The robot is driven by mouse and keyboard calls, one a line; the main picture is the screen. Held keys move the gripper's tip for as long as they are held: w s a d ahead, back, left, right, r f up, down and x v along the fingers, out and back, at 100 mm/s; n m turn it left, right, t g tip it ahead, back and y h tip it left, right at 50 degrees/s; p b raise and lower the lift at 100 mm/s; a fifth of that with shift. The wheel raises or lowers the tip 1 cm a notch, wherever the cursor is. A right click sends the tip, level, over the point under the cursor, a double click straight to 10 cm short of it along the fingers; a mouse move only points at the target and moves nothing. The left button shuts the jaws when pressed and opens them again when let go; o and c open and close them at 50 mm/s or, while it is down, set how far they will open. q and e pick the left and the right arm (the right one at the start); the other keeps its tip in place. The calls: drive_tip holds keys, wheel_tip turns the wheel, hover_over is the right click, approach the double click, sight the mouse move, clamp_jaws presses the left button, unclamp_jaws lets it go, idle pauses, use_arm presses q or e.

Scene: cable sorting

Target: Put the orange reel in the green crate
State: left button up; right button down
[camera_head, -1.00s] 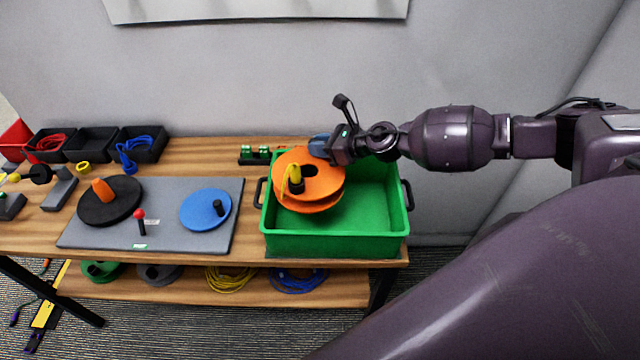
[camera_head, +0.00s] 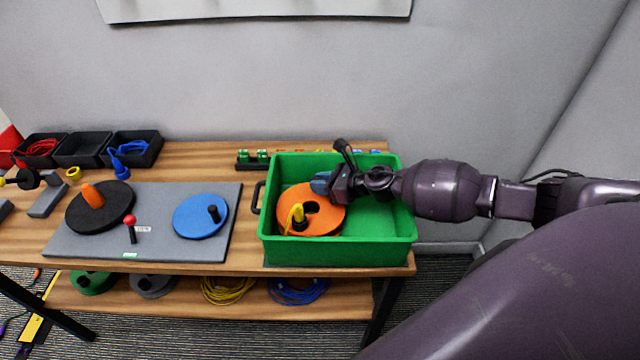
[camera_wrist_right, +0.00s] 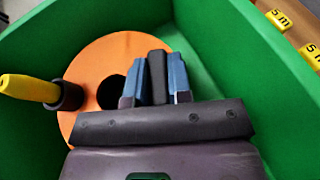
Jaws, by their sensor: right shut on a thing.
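The orange reel (camera_head: 330,222) is inside the green crate (camera_head: 340,254), toward its left side, lying roughly flat. It has a dark centre hole and a yellow handle (camera_head: 296,214) on a black collar. My right gripper (camera_head: 320,184) reaches in from the right, its blue fingers at the reel's back edge, shut on the reel. In the right wrist view the reel (camera_wrist_right: 96,62) sits beside the blue fingers (camera_wrist_right: 157,78), with green crate walls (camera_wrist_right: 225,35) around it. Whether the reel touches the crate floor cannot be told. My left gripper is not in view.
The crate's right part is empty. Left of it, a grey board (camera_head: 150,235) holds a black reel (camera_head: 108,218) and a blue reel (camera_head: 190,222). Black bins (camera_head: 82,150) stand at the back left.

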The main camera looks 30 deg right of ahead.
drive_tip(key=shift+r, duration=0.15)
drive_tip(key=c, duration=1.1)
unclamp_jaws()
drive_tip(key=shift+o, duration=0.2)
drive_tip(key=shift+r, duration=0.1)
drive_tip(key=v, duration=0.5)
drive_tip(key=shift+s+d, duration=0.3)
drive_tip(key=shift+s, duration=0.05)
drive_tip(key=shift+v, duration=0.8)
